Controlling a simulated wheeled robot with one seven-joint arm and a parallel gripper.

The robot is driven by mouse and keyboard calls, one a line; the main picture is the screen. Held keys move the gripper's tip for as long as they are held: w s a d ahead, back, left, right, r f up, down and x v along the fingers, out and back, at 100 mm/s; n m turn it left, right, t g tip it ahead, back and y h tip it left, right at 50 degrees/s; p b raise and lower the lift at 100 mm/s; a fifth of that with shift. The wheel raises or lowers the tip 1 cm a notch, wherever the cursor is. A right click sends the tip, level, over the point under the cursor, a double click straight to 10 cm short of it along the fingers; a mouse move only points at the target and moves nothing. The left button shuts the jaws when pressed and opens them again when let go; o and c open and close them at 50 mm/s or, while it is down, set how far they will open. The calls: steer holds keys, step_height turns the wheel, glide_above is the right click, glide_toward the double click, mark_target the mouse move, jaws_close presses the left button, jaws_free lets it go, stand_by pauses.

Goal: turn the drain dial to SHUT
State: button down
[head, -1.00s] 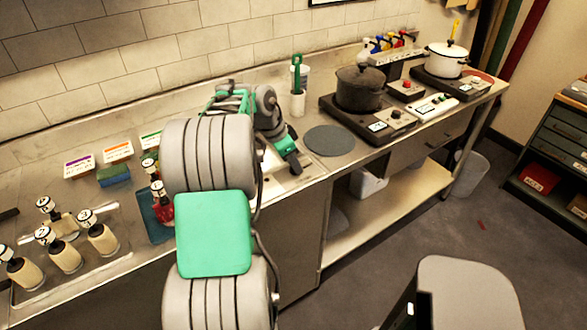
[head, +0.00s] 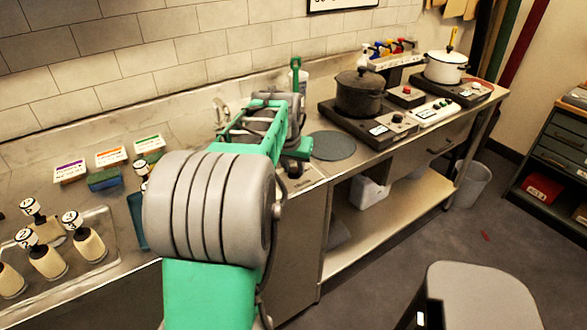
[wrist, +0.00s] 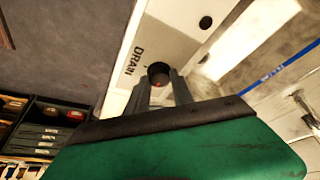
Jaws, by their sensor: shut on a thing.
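The drain dial (wrist: 158,71) is a small dark round knob on a pale panel (wrist: 172,32) in the wrist view. The word DRAIN (wrist: 136,61) is printed beside it. A small reddish mark shows on the knob; I cannot read where the dial points or see the word SHUT. My gripper (wrist: 161,84) has its two grey fingers on either side of the dial and is shut on it. In the head view my own arm hides the dial and most of the gripper.
A basin with a blue line (wrist: 262,81) lies right of the panel in the wrist view. In the head view, a round grey mat (head: 333,146) and a dark pot (head: 359,93) on a hotplate stand right of my arm. Sponges and labelled bottles (head: 88,238) are at left.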

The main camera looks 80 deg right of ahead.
steer(key=shift+s+n, duration=0.1)
steer(key=shift+n, duration=0.4)
steer(key=c, duration=1.1)
jaws_free()
steer(key=v, duration=0.7)
steer(key=shift+a+r, duration=0.15)
steer(key=shift+r, duration=0.2)
steer(key=shift+s, duration=0.2)
